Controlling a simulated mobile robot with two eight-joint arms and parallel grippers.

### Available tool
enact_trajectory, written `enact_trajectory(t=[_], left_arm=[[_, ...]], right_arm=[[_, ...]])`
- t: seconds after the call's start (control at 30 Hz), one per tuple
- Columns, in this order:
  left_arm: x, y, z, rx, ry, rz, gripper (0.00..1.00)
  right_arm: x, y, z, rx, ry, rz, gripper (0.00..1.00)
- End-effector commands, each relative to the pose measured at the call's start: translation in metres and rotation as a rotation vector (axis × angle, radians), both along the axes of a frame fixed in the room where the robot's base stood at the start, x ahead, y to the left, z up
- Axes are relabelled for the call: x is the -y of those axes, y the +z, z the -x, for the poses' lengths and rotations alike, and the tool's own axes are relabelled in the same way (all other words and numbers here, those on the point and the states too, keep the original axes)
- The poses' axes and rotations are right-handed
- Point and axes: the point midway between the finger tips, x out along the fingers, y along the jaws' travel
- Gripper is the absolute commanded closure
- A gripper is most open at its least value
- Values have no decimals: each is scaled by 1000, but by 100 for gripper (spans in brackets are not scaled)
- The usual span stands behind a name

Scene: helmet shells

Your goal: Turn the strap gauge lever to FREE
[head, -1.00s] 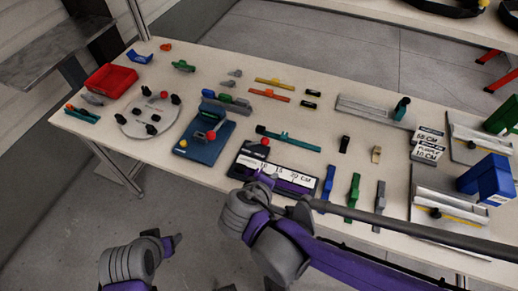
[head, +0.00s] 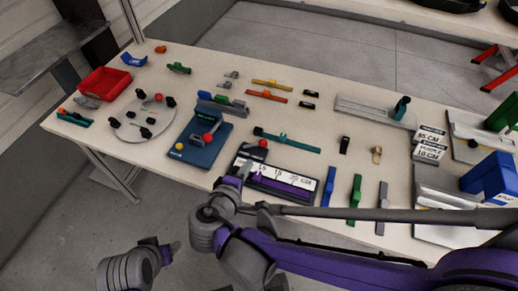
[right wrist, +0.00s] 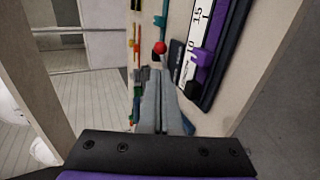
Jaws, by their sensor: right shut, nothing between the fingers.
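The strap gauge (head: 275,188) is a black bar with a white centimetre scale and a purple strip, lying at the table's front edge. A red ball knob (head: 263,143) shows at its upper left end; the knob also shows in the right wrist view (right wrist: 160,47), ahead of the fingertips. I cannot read any FREE mark. My right gripper (head: 244,169) is shut and empty, at the gauge's left end and short of the knob. In the right wrist view, the gauge (right wrist: 207,60) lies right of the fingers. My left gripper (head: 174,247) is low, in front of the table; its jaw state is unclear.
A blue fixture (head: 190,150) with a red knob and yellow ball stands left of the gauge. A round grey plate (head: 140,122) and red bin (head: 105,82) are farther left. Blue, green and grey straps (head: 355,190) lie to the right. A teal bar (head: 290,142) lies behind.

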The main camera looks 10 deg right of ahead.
Motion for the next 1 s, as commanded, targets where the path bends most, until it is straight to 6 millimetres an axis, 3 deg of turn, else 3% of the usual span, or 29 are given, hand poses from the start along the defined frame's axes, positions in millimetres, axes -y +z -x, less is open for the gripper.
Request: enact_trajectory(t=[0.3,0.5,1.0], left_arm=[[0,-11,1,-3,0,0,39],[0,-14,1,-4,0,0,39],[0,-15,1,-5,0,0,39]], right_arm=[[35,-32,-52,-1,-6,0,100],[49,-45,-75,-2,-3,1,100],[54,-50,-85,-1,0,-1,100]])
